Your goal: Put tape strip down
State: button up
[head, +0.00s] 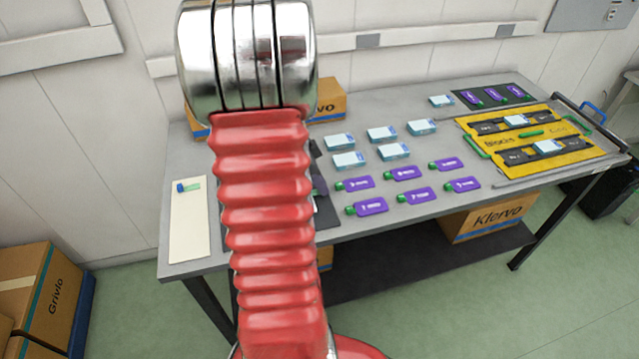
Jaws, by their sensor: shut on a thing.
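My red ribbed arm with its metal joint fills the centre-left of the head view and hides part of the table behind it. My gripper does not show clearly. A dark shape beside the arm's right edge is too covered to name. No tape strip can be made out for sure. A small blue and green piece (188,186) lies on a long cream board (189,225) at the table's left end. Green strips, one of them here (531,134), lie on the yellow board (488,141) at the right.
The grey table (400,222) carries several purple bottles with green caps (404,174) and several light-blue boxes (382,134). More purple bottles lie on a dark mat (470,97) at the back right. Cardboard boxes stand behind and under the table and at lower left (62,290).

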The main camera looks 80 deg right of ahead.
jog(key=o, duration=0.7)
jog(key=v, duration=1.2)
jog(key=shift+a, duration=0.1)
jog(key=shift+w, duration=0.1)
dwell(0.4)
